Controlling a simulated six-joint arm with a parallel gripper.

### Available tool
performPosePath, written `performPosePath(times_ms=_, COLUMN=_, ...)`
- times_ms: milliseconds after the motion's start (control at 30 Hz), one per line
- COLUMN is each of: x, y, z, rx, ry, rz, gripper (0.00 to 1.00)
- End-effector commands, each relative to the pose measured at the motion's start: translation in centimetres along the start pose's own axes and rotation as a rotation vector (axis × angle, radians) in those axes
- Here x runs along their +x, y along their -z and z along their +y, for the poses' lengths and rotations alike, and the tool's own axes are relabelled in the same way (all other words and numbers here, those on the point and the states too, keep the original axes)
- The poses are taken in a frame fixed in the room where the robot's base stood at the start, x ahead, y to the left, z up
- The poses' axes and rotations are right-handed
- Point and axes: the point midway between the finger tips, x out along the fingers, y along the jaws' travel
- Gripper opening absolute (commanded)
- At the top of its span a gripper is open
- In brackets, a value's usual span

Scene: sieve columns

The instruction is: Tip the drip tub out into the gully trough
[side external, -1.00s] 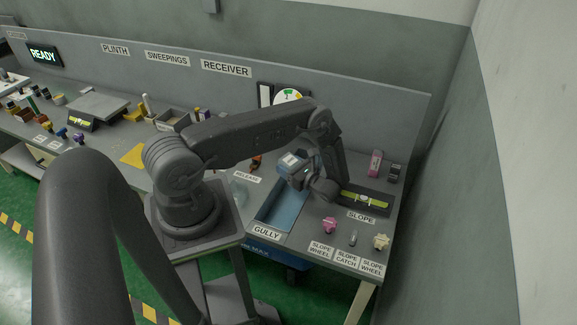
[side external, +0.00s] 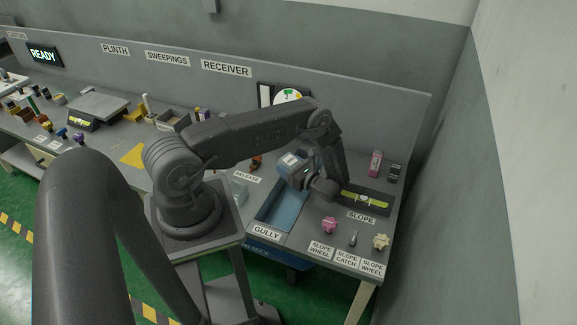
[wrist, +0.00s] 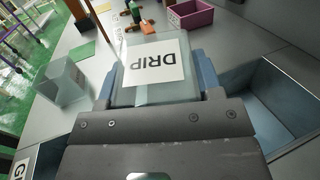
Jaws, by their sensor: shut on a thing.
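My gripper (wrist: 160,88) is shut on the drip tub (wrist: 128,98), a translucent tub with a white DRIP label, upside down in the wrist view. In the side view my gripper (side external: 302,178) holds the tub (side external: 289,158) above the back part of the gully trough (side external: 270,215). The trough is a long blue open channel with a GULLY label at its front. The tub looks tilted, but I cannot tell how far. Its contents are hidden.
A clear container (side external: 239,192) stands left of the trough, near the RELEASE label. Right of the trough are a SLOPE level (side external: 365,200), a pink knob (side external: 329,225), a small catch (side external: 353,238) and a cream knob (side external: 381,242). A panel wall runs behind.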

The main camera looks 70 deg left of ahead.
Motion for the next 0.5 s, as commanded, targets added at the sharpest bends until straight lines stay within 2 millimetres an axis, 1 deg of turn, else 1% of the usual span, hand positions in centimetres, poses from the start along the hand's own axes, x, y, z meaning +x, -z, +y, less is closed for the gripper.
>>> performPosePath(times_ms=300, x=0.11, y=-0.03, z=-0.04, rx=0.0, ry=0.0, rz=0.015, gripper=0.36)
performPosePath(times_ms=367, x=0.31, y=0.02, z=-0.12, rx=0.002, ry=-0.001, rz=0.049, gripper=0.36)
performPosePath(times_ms=500, x=0.91, y=0.28, z=-0.21, rx=0.005, ry=-0.001, rz=0.193, gripper=0.36)
